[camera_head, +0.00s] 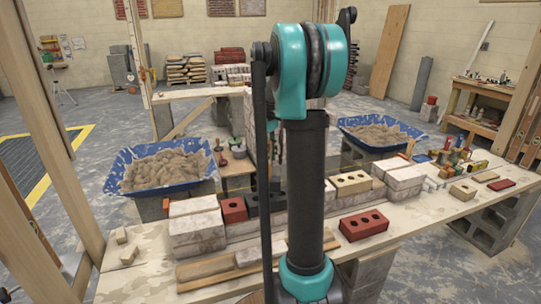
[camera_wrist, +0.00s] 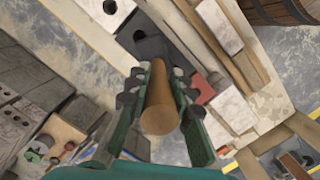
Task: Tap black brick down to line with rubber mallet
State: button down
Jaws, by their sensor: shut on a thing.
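In the wrist view my gripper (camera_wrist: 157,85) is shut on a brown wooden cylinder, which looks like the handle of the mallet (camera_wrist: 160,108). I cannot clearly make out the mallet's head. A dark shape with a hole, apparently the black brick (camera_wrist: 147,42), lies beyond the fingertips; I cannot tell whether the mallet touches it. In the head view the black brick (camera_head: 253,203) sits beside a red brick (camera_head: 233,210) on the row of blocks, partly hidden by my arm. My gripper is hidden behind my arm there. The line cannot be made out for certain.
The long plank bench (camera_head: 440,205) carries pale blocks (camera_head: 196,228), a loose red brick (camera_head: 364,224) and a tan brick (camera_head: 350,184). Blue mortar tubs (camera_head: 160,190) and (camera_head: 381,146) stand behind it. Timber posts rise at left.

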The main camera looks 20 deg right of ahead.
notch_tip(320, 180, down, 4)
jog(key=shift+r, duration=0.1)
notch_tip(320, 180, up, 4)
jog(key=shift+r, duration=0.15)
dwell(0.3)
